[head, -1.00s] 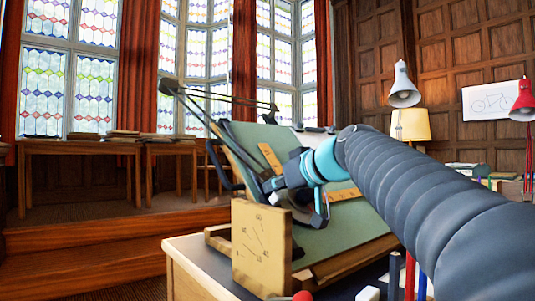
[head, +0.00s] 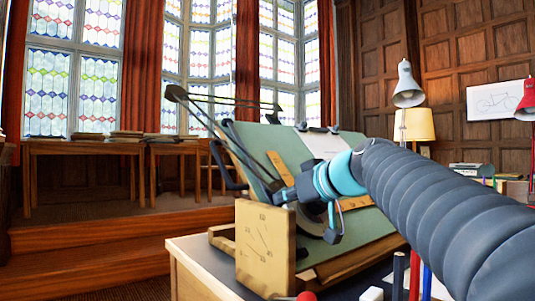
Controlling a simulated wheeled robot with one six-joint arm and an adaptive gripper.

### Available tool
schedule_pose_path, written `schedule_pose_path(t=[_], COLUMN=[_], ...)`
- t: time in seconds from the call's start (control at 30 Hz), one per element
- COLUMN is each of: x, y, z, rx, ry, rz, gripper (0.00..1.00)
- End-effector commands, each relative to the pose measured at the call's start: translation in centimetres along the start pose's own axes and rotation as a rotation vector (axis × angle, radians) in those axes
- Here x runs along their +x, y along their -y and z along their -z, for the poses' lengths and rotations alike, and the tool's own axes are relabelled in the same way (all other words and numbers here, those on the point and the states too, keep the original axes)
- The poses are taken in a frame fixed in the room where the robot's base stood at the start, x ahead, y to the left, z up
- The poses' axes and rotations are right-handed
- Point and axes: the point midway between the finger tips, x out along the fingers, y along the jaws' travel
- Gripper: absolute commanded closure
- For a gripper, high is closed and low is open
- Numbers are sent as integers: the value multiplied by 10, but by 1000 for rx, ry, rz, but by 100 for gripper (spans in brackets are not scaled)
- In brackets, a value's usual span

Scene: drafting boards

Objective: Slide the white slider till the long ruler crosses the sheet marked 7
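A tilted green drafting board (head: 370,228) stands on a desk in the middle. A wooden ruler strip (head: 356,202) lies across it, partly behind my arm, and a shorter wooden strip (head: 279,166) slants at its left. A white sheet (head: 322,144) is clipped at the top; I cannot read a mark on it.
A wooden plate with a dial scale (head: 265,248) stands at the board's near left corner. A red knob (head: 306,296) and upright red (head: 414,275) and blue (head: 427,282) rods are at the bottom. A white lamp (head: 407,85) stands behind. Dark linkage arms (head: 205,115) rise at the left.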

Motion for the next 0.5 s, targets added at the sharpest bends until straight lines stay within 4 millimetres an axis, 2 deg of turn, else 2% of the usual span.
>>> schedule_pose_path(t=[0.17,0.5], x=[-3,-4], y=[-1,-1], z=[-11,-12], rx=[2,2], ry=[6,5], rz=[1,1], gripper=[100,100])
